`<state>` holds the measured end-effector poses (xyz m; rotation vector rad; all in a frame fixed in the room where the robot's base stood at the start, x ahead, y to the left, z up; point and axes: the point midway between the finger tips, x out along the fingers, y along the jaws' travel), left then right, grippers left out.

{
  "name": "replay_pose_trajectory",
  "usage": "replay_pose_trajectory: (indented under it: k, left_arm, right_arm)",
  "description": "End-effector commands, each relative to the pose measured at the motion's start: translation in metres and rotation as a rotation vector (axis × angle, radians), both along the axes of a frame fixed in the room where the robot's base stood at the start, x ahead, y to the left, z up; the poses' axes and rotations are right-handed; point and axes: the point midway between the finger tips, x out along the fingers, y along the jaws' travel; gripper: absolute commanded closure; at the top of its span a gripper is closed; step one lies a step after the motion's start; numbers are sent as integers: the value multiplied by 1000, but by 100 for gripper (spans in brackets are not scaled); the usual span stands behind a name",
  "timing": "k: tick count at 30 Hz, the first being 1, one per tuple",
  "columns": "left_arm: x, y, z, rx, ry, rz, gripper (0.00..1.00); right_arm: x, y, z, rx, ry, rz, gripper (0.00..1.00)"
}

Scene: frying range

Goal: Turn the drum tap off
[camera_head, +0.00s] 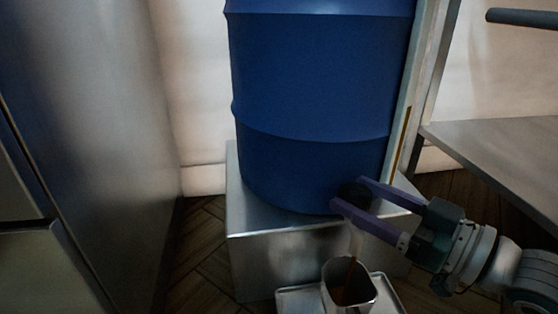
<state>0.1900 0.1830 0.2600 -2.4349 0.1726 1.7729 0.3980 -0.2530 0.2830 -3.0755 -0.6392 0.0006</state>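A blue drum (315,90) stands on a metal block. Its dark tap (354,194) is low on the drum's right front side. My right gripper (349,193) reaches in from the right, with its two purple fingers apart on either side of the tap. The tap fills the gap between the fingertips; I cannot tell whether they press on it. The fingers hide part of the tap, so its setting is unclear. A thin streak shows below it, over an open metal container (331,297) with brown inside. My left gripper is not in view.
The metal block (285,250) carries the drum. The container stands on a light tray (292,298) on the wooden floor (195,262). A grey cabinet (95,130) is at left. A metal table (510,150) is at right, above my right arm.

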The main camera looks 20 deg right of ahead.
Motion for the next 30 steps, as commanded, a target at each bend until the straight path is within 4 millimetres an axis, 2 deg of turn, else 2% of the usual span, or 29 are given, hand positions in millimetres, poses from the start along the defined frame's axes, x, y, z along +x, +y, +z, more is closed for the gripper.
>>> replay_pose_trajectory:
  k: [2,18,23,30]
  left_arm:
    - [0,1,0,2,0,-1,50]
    - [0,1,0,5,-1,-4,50]
    - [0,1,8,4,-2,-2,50]
    - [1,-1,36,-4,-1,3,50]
  right_arm:
    - [0,0,0,0,0,0,36]
    - [0,0,0,0,1,0,96]
    - [0,1,3,4,0,-28,96]
    - [-1,4,5,8,1,-209,96]
